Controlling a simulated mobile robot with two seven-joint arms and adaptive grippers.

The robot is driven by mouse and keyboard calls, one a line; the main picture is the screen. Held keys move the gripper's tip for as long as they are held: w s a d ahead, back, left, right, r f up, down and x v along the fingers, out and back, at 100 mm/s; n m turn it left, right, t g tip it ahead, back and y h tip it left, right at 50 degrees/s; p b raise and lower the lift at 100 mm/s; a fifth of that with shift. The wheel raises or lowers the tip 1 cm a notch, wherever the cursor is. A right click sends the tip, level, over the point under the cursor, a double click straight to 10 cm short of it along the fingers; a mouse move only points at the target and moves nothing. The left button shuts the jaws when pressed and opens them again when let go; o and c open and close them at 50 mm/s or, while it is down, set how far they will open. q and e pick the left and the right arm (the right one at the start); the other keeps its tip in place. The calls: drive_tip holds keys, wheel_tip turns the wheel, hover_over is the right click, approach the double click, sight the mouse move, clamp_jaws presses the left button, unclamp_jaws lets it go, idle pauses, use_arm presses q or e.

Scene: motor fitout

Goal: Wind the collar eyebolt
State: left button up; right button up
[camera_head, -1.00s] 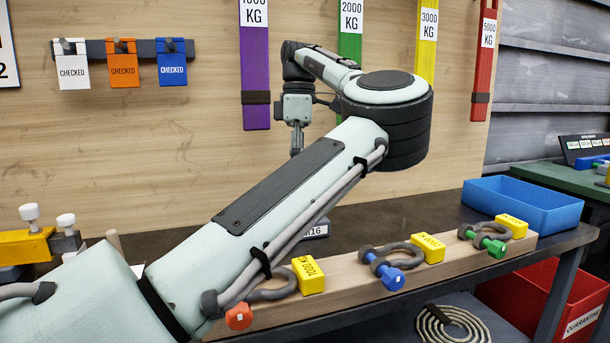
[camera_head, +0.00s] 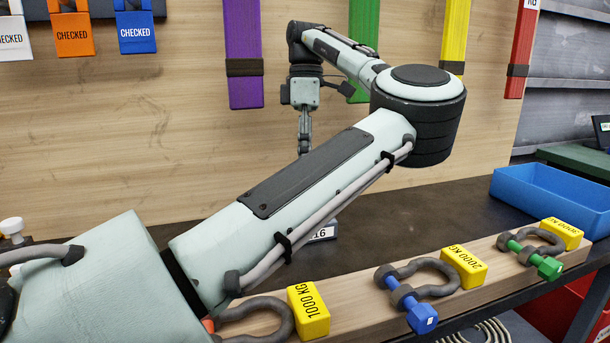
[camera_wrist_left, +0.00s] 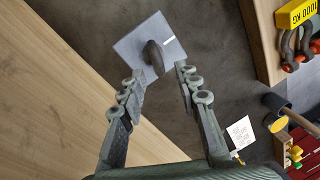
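In the left wrist view a dark eyebolt (camera_wrist_left: 153,57) stands on a grey square plate (camera_wrist_left: 128,47) with a white mark, on the dark bench. My left gripper (camera_wrist_left: 160,72) is open, its two fingers spread, with the eyebolt just beyond and between the fingertips. I cannot tell whether a finger touches it. In the head view my left gripper (camera_head: 304,140) hangs pointing down in front of the wooden wall. There a label ending in 16 (camera_head: 323,234) shows behind my forearm, which hides the bench around it. My right gripper is in neither view.
A wooden rail (camera_head: 365,318) along the bench front carries shackles with yellow weight blocks, one marked 1000 KG (camera_head: 308,312). A blue tray (camera_head: 548,200) stands at the right. Coloured slings hang on the wall behind. Bare bench (camera_head: 420,215) lies between forearm and tray.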

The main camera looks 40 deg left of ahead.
use_arm(q)
drive_tip(key=shift+s+d+f, duration=0.1)
drive_tip(key=shift+f, duration=0.7)
drive_tip(key=shift+s+d+f, duration=0.1)
drive_tip(key=shift+f, duration=0.7)
drive_tip(key=shift+c, duration=0.3)
clamp_jaws()
